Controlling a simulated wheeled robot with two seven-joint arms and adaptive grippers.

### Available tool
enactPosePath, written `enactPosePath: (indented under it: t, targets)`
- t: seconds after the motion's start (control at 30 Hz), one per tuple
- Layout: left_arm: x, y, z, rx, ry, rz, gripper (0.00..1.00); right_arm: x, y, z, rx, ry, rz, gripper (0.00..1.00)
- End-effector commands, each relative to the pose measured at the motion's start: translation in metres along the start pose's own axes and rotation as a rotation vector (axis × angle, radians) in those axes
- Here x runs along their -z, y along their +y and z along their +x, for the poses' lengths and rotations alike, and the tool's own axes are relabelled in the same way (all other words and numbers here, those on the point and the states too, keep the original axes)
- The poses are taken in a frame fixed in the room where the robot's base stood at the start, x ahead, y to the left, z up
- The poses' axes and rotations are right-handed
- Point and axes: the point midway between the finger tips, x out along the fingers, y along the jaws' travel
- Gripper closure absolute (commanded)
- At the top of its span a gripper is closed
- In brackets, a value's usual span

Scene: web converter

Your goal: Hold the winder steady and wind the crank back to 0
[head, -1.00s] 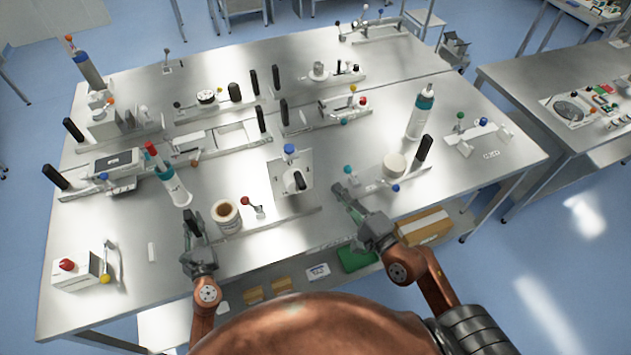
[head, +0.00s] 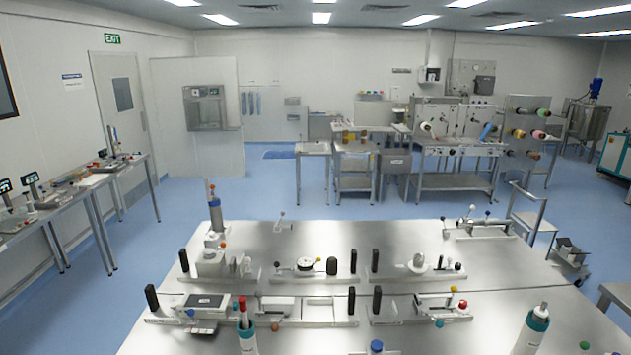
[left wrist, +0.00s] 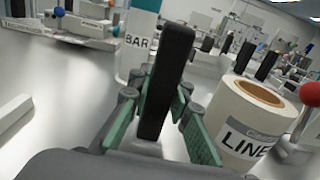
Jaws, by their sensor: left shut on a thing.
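In the left wrist view my left gripper (left wrist: 163,100) has its green fingers closed on an upright black handle (left wrist: 167,75). The handle stands between the fingers and rises above them, tilted a little in the picture. My right gripper is not in view.
In the left wrist view a cream roll (left wrist: 258,105) labelled "LINE" stands close right of the gripper, with a red ball (left wrist: 312,93) beyond. A bottle labelled "BAR" (left wrist: 138,40) stands behind the handle. Several fixtures with black posts fill the steel table (head: 330,240).

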Motion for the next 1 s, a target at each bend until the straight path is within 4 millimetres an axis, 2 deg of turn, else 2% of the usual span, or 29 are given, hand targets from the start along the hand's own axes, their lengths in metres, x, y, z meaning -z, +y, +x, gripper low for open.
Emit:
enactPosePath:
  t: [0.1,0.13,0.4,0.77,0.87,1.0]
  targets:
    - [0.005,0.0,-0.001,0.001,0.008,0.001,1.0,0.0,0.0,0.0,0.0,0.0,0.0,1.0]
    - [0.004,0.0,-0.001,0.0,0.007,0.001,0.8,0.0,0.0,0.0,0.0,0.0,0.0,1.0]
    - [0.001,0.001,0.0,-0.001,0.001,0.001,0.62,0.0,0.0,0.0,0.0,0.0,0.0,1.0]
    - [0.0,0.001,-0.006,-0.002,0.0,0.001,0.62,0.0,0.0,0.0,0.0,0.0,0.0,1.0]
    - [0.0,0.001,-0.018,-0.001,0.0,0.001,0.62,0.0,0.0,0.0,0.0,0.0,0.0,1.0]
    - [0.001,0.001,-0.047,-0.001,0.001,0.002,0.62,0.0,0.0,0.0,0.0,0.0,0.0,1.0]
